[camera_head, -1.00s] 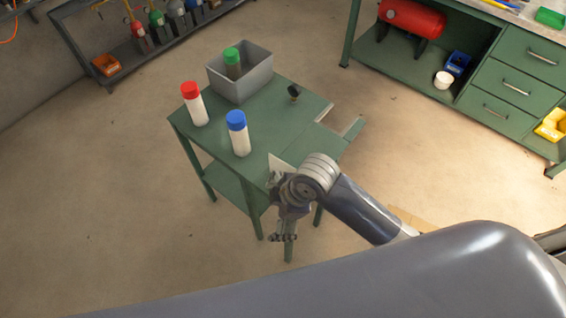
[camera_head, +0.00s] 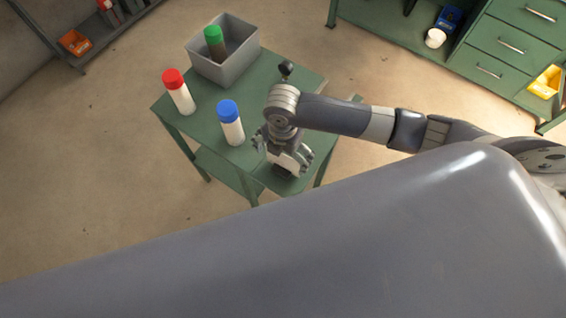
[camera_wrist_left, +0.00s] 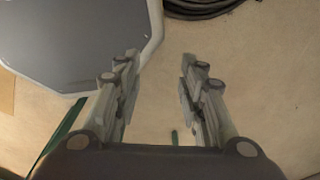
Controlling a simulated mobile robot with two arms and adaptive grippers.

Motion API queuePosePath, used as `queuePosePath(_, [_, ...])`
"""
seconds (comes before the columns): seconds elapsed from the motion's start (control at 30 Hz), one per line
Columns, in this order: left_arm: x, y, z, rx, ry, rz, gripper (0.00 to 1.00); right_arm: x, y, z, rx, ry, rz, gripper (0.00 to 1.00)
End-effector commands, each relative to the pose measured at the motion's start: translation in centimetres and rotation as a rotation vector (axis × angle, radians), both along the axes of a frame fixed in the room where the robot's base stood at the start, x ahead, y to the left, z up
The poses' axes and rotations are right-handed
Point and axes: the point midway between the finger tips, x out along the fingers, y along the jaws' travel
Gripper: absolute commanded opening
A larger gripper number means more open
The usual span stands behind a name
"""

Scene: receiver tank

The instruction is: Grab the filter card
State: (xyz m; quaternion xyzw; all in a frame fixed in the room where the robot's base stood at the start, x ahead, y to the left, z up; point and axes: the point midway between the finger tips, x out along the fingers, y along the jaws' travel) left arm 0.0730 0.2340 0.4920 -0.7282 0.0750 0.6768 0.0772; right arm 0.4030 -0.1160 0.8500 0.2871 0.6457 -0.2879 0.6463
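A small white flat piece (camera_head: 289,162), which may be the filter card, shows at the front of the green table, partly covered by my right gripper (camera_head: 283,155). The right arm comes in from the right, and its fingers look spread on either side of the white piece. I cannot tell whether they touch it. A dark patch lies just below it. My left gripper (camera_wrist_left: 158,100) is open and empty in the left wrist view, with bare floor showing between its fingers. It is not visible in the head view.
The green table (camera_head: 200,122) holds a red-capped bottle (camera_head: 180,95), a blue-capped bottle (camera_head: 231,125) and a grey bin (camera_head: 223,68) with a green-capped bottle (camera_head: 215,44) inside. A small black gauge-like item (camera_head: 286,69) stands behind my right wrist. A green drawer bench (camera_head: 455,60) is at the upper right.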

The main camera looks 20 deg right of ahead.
Motion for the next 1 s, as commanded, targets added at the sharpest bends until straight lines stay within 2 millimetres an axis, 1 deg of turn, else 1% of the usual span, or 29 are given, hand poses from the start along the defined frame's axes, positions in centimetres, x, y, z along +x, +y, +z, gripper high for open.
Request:
queuePosePath(0.17, [0.1, -0.2, 0.5, -0.003, -0.003, -0.001, 0.37, -0.1, 0.0, -1.1, 0.0, 0.001, 0.0, 1.0])
queuePosePath(0.33, [1.6, -0.3, 1.7, -0.004, -0.024, -0.001, 0.37, -0.4, -0.1, -3.4, -0.001, 0.002, -0.001, 1.0])
queuePosePath(0.4, [2.2, -0.3, 1.7, -0.005, -0.034, -0.001, 0.37, -0.3, -0.1, -4.4, 0.001, 0.001, -0.001, 1.0])
queuePosePath(0.5, [2.4, -0.2, 1.8, -0.005, -0.037, 0.0, 0.37, -0.3, -0.1, -5.2, 0.001, -0.001, -0.002, 1.0])
queuePosePath(0.6, [2.2, -0.1, 1.8, -0.002, -0.034, 0.0, 0.37, -0.2, -0.1, -5.6, 0.001, -0.002, -0.001, 1.0])
queuePosePath(0.77, [1.9, 0.2, 1.7, 0.001, -0.029, 0.001, 0.37, -0.2, -0.1, -5.6, 0.001, -0.003, 0.0, 1.0])
queuePosePath(0.8, [1.8, 0.2, 1.7, 0.001, -0.027, 0.001, 0.37, -0.2, -0.1, -5.6, 0.001, -0.003, 0.0, 0.98])
queuePosePath(0.87, [1.6, 0.3, 1.7, 0.002, -0.024, 0.002, 0.37, -0.2, -0.1, -5.6, 0.001, -0.003, 0.0, 0.84])
queuePosePath(0.9, [1.5, 0.3, 1.7, 0.002, -0.023, 0.002, 0.37, -0.2, -0.1, -5.6, 0.001, -0.002, -0.001, 0.75])
queuePosePath(0.97, [1.4, 0.3, 1.7, 0.002, -0.021, 0.002, 0.37, -0.2, -0.1, -5.6, 0.001, -0.002, -0.001, 0.61])
queuePosePath(1.0, [1.3, 0.3, 1.7, 0.003, -0.019, 0.002, 0.37, -0.2, -0.1, -5.6, 0.001, -0.002, -0.001, 0.52])
